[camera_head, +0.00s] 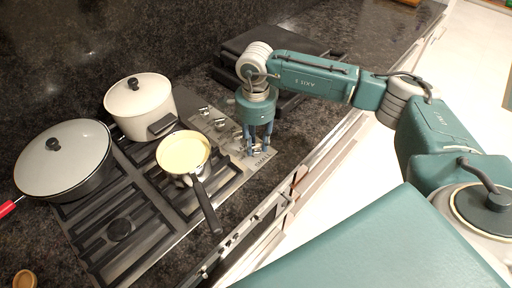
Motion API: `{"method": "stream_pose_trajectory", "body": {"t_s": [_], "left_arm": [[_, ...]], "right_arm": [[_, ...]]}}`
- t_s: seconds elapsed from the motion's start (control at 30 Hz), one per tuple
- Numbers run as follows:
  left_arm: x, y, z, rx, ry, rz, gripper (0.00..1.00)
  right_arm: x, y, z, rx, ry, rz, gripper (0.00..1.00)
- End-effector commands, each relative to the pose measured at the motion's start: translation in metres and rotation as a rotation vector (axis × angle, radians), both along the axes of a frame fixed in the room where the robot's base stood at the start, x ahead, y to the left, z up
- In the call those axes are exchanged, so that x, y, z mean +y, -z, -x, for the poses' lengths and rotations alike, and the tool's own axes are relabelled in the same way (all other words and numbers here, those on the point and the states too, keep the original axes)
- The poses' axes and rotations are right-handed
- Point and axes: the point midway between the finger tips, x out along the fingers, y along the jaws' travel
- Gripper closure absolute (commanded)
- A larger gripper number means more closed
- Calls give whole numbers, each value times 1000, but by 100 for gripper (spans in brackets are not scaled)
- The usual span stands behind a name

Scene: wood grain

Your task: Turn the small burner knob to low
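The stove's control strip runs along the right side of the hob and carries several silver knobs (205,111). I cannot tell from their markings which one is the small burner knob. My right gripper (257,150) points down over the near end of the strip. Its two blue fingers are apart, with silver knobs close to and partly behind the fingertips. I cannot tell whether the fingers touch a knob. My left gripper is not in view.
A yellow pan (183,153) with a black handle stands beside the strip, its handle pointing to the counter's front. A lidded white pot (140,108) and a large lidded pan (62,160) stand farther left. Black grates (120,229) are bare at the front left.

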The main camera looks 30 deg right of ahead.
Motion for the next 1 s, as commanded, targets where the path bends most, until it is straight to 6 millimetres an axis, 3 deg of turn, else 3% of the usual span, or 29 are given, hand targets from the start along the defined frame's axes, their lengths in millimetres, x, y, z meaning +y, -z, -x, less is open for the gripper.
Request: {"method": "stream_pose_trajectory", "body": {"t_s": [0.03,0.2,0.43,0.73,1.0], "left_arm": [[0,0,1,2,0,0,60],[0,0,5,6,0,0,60],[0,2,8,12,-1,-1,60],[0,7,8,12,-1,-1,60],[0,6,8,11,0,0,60]], "right_arm": [[0,0,0,0,0,0,70],[0,0,0,-1,0,0,100],[0,-1,-2,-6,33,-1,100],[2,-3,-5,-14,375,-3,100],[2,-5,-6,-16,406,-6,100]]}}
